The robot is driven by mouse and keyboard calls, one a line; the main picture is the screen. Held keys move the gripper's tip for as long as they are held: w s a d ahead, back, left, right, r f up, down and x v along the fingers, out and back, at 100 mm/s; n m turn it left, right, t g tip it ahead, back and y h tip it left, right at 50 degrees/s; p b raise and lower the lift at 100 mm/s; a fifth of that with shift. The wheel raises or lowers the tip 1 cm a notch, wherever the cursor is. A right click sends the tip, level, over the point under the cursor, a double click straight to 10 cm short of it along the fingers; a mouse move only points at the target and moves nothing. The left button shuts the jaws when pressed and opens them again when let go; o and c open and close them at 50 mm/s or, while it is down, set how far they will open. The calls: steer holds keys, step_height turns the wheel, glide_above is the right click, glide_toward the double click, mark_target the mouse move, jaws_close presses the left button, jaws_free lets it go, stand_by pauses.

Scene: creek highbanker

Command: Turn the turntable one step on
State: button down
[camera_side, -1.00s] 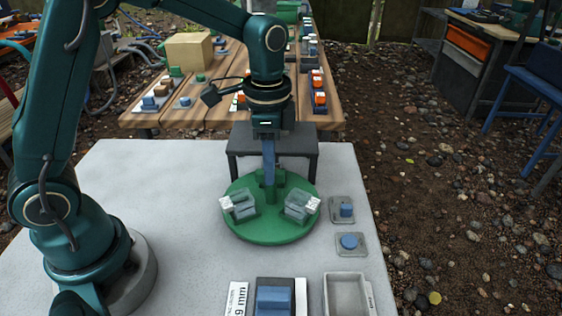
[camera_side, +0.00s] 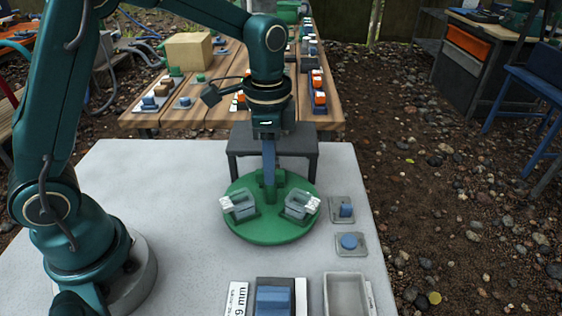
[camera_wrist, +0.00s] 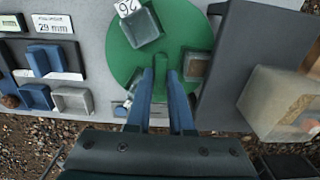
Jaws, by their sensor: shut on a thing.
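The turntable is a round green disc (camera_side: 268,236) on the grey table. In the wrist view the disc (camera_wrist: 122,62) shows a cup with a white tag (camera_wrist: 145,27) and a second cup (camera_wrist: 195,66).
Two small grey plates with blue parts, a square one (camera_side: 346,210) and a round one (camera_side: 348,242), lie right of the disc. A blue block in a dark holder (camera_side: 272,300) and a grey tray (camera_side: 345,296) are in front. A dark stand (camera_side: 298,145) is close behind.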

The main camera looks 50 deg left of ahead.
steer(key=m, duration=0.6)
stand_by(0.3)
steer(key=m, duration=0.6)
